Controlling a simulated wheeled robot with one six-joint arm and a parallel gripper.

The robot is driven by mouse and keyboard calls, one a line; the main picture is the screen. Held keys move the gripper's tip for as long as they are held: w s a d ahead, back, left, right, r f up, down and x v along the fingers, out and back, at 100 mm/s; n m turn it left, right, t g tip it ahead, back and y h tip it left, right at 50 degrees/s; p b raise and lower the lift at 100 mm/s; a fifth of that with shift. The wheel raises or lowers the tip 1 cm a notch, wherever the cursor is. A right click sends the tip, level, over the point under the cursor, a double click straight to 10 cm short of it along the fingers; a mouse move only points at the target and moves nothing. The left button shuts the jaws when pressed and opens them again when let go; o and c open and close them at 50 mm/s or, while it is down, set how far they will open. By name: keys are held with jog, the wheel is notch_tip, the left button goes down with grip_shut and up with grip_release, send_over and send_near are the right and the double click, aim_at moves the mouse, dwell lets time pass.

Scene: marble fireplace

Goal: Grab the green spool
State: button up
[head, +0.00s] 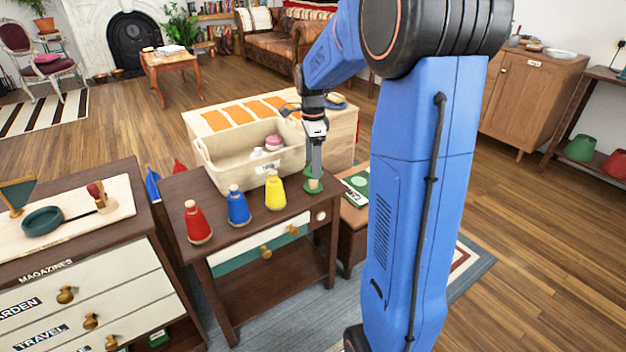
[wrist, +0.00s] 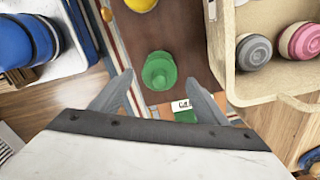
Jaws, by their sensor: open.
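The green spool (head: 311,189) stands at the right end of the small dark table, partly hidden by my gripper in the head view. In the wrist view my gripper (wrist: 160,82) is open, with a finger on either side and room around the spool. I cannot tell how far down the fingers reach beside it.
A yellow spool (head: 275,191), a blue spool (head: 238,207) and a red spool (head: 197,223) stand in a row to the left on the table (head: 222,258). A cream bin (head: 222,168) with a pink item (head: 273,142) stands close behind. Its rim (wrist: 222,80) lies right of my fingers.

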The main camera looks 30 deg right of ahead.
jog(key=shift+f, duration=1.2)
jog(key=c, duration=1.2)
